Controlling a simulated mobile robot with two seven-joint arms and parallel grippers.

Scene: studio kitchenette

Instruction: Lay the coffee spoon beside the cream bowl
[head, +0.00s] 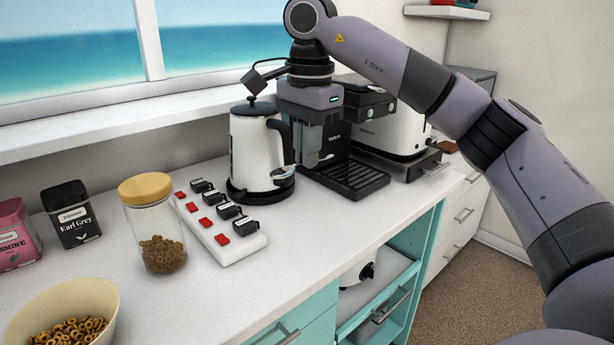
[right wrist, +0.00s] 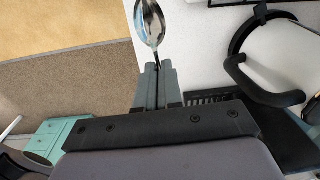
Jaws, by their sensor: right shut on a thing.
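The coffee spoon (head: 283,172) is metal and held level in my right gripper (head: 311,162), above the counter in front of the kettle and coffee machine. In the right wrist view, my right gripper (right wrist: 158,72) is shut on the spoon's handle, and the shiny spoon bowl (right wrist: 150,22) sticks out beyond the fingertips. My left gripper is out of view.
A white kettle (head: 250,150) stands close to my right gripper, with a coffee machine drip tray (head: 350,178) to its right. A power strip (head: 215,222), a cereal jar (head: 152,225) and tea tins (head: 70,215) stand toward the bowl. Counter right of the bowl (head: 190,300) is clear.

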